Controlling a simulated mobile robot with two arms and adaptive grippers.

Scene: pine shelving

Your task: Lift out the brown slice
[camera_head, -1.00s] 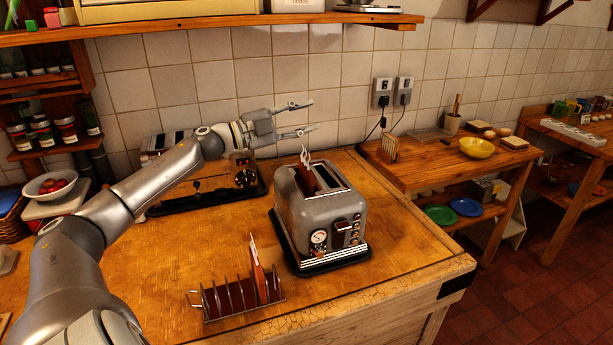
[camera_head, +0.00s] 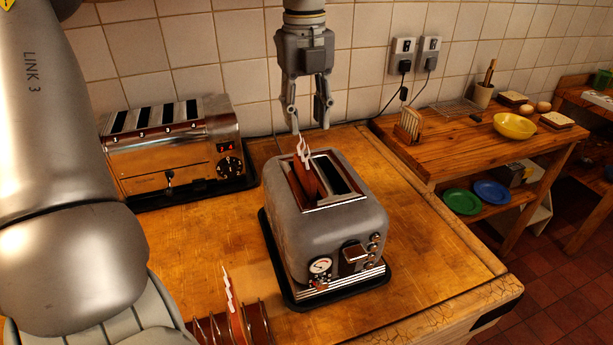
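The brown slice (camera_head: 306,182) stands upright in the left slot of the grey two-slot toaster (camera_head: 330,235), its upper part showing above the slot with pale wavy shapes over it. The right slot looks dark and empty. My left gripper (camera_head: 309,122) points down with its fingers apart and nothing between them. In the picture its fingertips are just above the slice's top, apart from it; its exact depth is hard to tell. My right gripper is out of view.
A toast rack (camera_head: 255,325) at the front edge holds another slice (camera_head: 236,322). A shiny four-slot toaster (camera_head: 175,155) stands behind left. A side table (camera_head: 450,150) at right holds a yellow bowl (camera_head: 514,126). My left arm covers the left side.

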